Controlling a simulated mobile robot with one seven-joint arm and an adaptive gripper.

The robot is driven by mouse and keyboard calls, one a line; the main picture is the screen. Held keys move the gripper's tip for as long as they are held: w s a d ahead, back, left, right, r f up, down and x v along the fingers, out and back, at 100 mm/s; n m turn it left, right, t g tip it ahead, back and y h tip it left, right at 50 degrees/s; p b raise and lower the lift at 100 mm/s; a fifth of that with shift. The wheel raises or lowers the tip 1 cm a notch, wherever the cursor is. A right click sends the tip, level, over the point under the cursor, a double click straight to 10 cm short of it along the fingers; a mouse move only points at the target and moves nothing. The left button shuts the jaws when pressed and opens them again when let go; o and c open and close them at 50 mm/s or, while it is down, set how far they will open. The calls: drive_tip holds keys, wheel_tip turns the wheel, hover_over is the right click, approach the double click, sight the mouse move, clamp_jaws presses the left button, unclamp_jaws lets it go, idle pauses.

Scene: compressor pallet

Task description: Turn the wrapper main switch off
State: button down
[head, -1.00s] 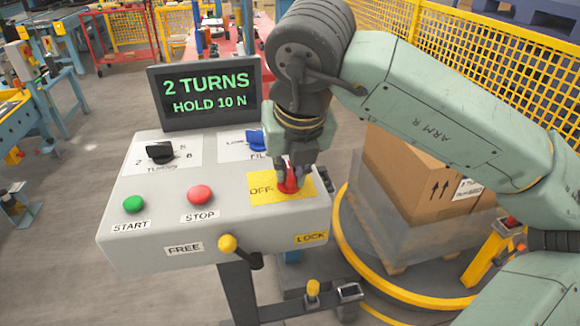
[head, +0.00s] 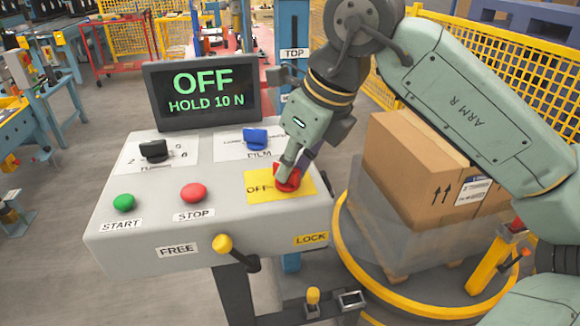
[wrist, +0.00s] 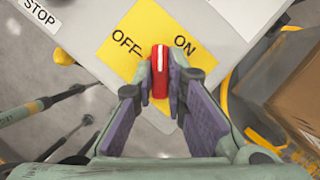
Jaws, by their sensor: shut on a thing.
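The red main switch (head: 288,177) sits on a yellow plate (head: 305,191) at the right of the grey control panel (head: 200,240). My gripper (head: 287,165) is shut on its handle from above, with the wrist tilted. In the wrist view the red switch (wrist: 160,70) stands between my two fingertips (wrist: 160,80). Its white line points up the picture, roughly between the OFF label (wrist: 128,42) and the ON label (wrist: 185,45). In the head view ON is hidden behind my gripper. The display (head: 205,92) reads OFF and HOLD 10 N.
A black knob (head: 153,150), a blue knob (head: 255,138), a green START button (head: 124,202) and a red STOP button (head: 193,193) share the panel. A yellow-tipped lever (head: 222,243) is at the front. A wrapped carton (head: 415,170) stands to the right inside a yellow ring.

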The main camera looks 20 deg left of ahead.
drive_tip(key=n+g, duration=0.2)
drive_tip(key=n, duration=0.3)
drive_tip(key=shift+w+n, duration=0.15)
drive_tip(key=shift+n, duration=0.15)
drive_tip(key=shift+w+n+g+h+p, duration=0.1)
drive_tip(key=shift+n+g+h+p, duration=0.45)
drive_tip(key=shift+n, duration=1.55)
drive_tip(key=shift+g, duration=0.35)
drive_tip(key=c, duration=1.6)
unclamp_jaws()
drive_tip(key=v, duration=1.2)
drive_tip(key=shift+d, duration=0.15)
